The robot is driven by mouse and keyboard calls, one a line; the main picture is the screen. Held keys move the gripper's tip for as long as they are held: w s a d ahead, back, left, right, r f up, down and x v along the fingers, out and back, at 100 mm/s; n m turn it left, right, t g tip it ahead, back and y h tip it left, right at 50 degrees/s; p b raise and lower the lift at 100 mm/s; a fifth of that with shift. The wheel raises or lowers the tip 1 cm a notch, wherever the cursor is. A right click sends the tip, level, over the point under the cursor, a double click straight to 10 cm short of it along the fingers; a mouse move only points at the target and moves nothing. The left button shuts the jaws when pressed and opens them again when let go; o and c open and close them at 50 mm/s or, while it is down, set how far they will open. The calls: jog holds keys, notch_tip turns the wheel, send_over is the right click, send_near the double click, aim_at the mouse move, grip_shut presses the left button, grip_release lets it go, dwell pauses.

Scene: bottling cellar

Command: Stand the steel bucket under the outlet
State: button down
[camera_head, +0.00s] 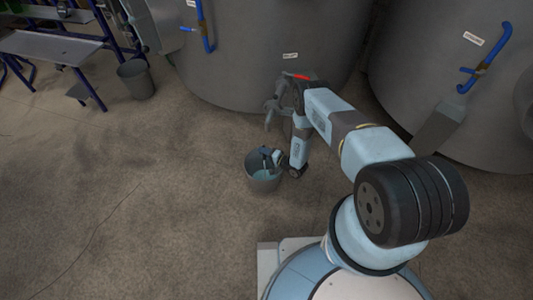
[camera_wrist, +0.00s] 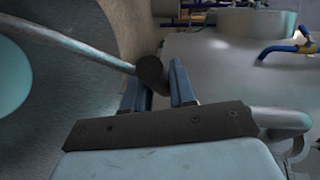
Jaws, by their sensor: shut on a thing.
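The steel bucket (camera_head: 249,177) is grey with a pale blue-green inside, in the middle of the head view, upright near the big tank. I cannot tell whether it touches the floor. My gripper (camera_head: 268,157) is at its rim. In the wrist view my gripper (camera_wrist: 156,90) is shut on the dark grip (camera_wrist: 151,70) of the bucket's handle, whose rod runs left across the bucket's wall (camera_wrist: 70,80). The grey outlet fitting (camera_head: 271,105) juts from the tank's front, behind the bucket and partly hidden by my arm. A grey pipe (camera_wrist: 283,118) shows at right in the wrist view.
Large grey tanks (camera_head: 250,60) and (camera_head: 460,120) with blue pipes stand along the back. Another grey bucket (camera_head: 137,80) stands by a blue-framed bench (camera_head: 50,47) at far left.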

jog(key=shift+f, duration=0.3)
jog(key=c, duration=0.8)
grip_release()
jog(key=shift+c, duration=0.2)
jog(key=shift+d, duration=0.1)
jog(key=v, duration=1.3)
jog(key=shift+s+d, duration=0.2)
jog(key=shift+s, duration=0.05)
